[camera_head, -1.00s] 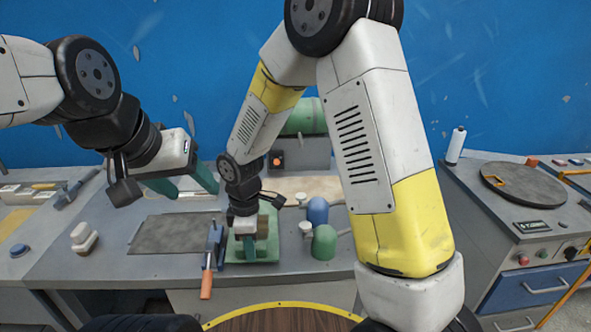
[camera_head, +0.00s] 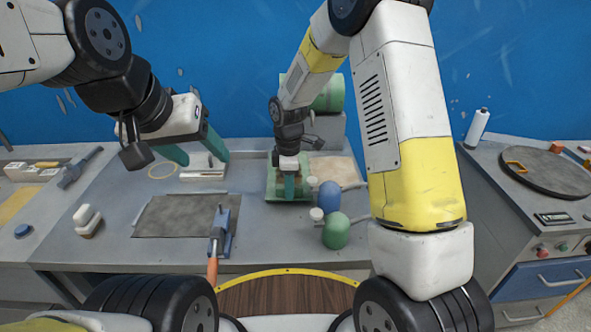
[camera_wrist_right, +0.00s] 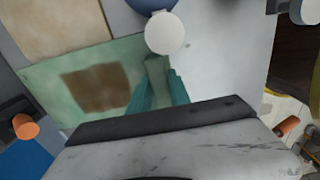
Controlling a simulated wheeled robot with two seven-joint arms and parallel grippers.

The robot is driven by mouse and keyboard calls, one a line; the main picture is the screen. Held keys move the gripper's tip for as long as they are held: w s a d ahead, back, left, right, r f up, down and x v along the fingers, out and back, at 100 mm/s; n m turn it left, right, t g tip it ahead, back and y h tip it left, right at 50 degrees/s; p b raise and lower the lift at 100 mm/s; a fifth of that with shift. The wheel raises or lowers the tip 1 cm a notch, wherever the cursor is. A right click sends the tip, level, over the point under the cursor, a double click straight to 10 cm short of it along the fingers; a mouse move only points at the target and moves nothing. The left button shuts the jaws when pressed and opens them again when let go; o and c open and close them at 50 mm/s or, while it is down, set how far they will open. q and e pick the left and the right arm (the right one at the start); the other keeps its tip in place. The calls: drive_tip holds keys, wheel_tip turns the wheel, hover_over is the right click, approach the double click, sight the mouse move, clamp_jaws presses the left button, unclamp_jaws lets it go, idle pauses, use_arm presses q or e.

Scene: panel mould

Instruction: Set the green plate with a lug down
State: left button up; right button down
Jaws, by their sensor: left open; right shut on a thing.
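The green plate (camera_head: 272,187) is at the back middle of the bench in the head view, mostly behind my right gripper (camera_head: 290,186). In the right wrist view the plate (camera_wrist_right: 48,82) shows a brown square patch, and its pale green lug (camera_wrist_right: 156,72) stands between the teal fingers of my right gripper (camera_wrist_right: 158,92). That gripper is shut on the lug. I cannot tell whether the plate touches the bench. My left gripper (camera_head: 195,153) is open and empty, up at the left, over the back of the bench.
A tan panel (camera_head: 332,168) lies right of the plate. A blue dome (camera_head: 329,196) and a green dome (camera_head: 336,232), with white knobs beside them, stand close at front right.

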drive_tip(key=w+d, duration=0.1)
drive_tip(key=w, duration=0.1)
drive_tip(key=w+d, duration=0.1)
drive_tip(key=w, duration=0.1)
drive_tip(key=shift+d, duration=0.4)
drive_tip(key=shift+s+a+f, duration=0.15)
drive_tip(key=shift+s+f, duration=0.05)
drive_tip(key=shift+f, duration=0.55)
drive_tip(key=c, duration=1.2)
unclamp_jaws()
drive_tip(key=shift+f, duration=0.15)
